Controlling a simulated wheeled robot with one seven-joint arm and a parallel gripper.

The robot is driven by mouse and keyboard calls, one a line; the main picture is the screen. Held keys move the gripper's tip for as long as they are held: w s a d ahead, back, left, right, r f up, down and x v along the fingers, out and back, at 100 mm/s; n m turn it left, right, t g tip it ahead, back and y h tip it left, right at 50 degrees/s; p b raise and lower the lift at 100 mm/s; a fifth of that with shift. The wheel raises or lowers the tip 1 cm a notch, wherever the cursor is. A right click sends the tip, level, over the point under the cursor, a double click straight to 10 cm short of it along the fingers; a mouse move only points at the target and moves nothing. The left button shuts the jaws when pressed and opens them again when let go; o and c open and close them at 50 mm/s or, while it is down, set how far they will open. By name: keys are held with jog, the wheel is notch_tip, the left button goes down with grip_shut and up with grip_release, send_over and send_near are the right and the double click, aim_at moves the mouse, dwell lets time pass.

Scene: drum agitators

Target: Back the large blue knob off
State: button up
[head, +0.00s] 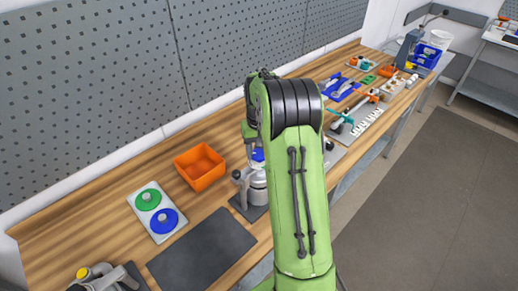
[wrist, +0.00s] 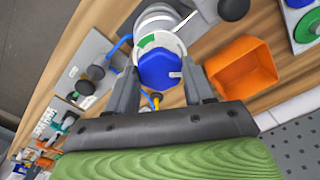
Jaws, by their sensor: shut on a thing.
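The large blue knob (wrist: 159,69) sits on top of a grey metal drum device (wrist: 158,19), with a white and green dial ring (wrist: 147,42) around part of it. My gripper (wrist: 163,78) has one finger on each side of the knob in the wrist view and is shut on it. A small pale pointer mark shows on the knob's right side. In the head view, a bit of the blue knob (head: 258,154) shows above the drum device (head: 256,186), and my green arm hides the gripper and much of the device.
An orange bin (head: 200,166) stands close to the device. A white plate (head: 147,222) holds a green disc (head: 148,200) and a blue disc (head: 164,221). A dark mat (head: 202,250) lies clear at the front. Several tools and fixtures crowd the bench behind my arm.

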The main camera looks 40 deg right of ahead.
aim_at(259, 153)
jog(key=shift+n, duration=0.6)
jog(key=o, duration=1)
jog(key=shift+o, duration=0.2)
notch_tip(259, 153, up, 16)
jog(key=p, duration=0.1)
jog(key=shift+f, duration=0.15)
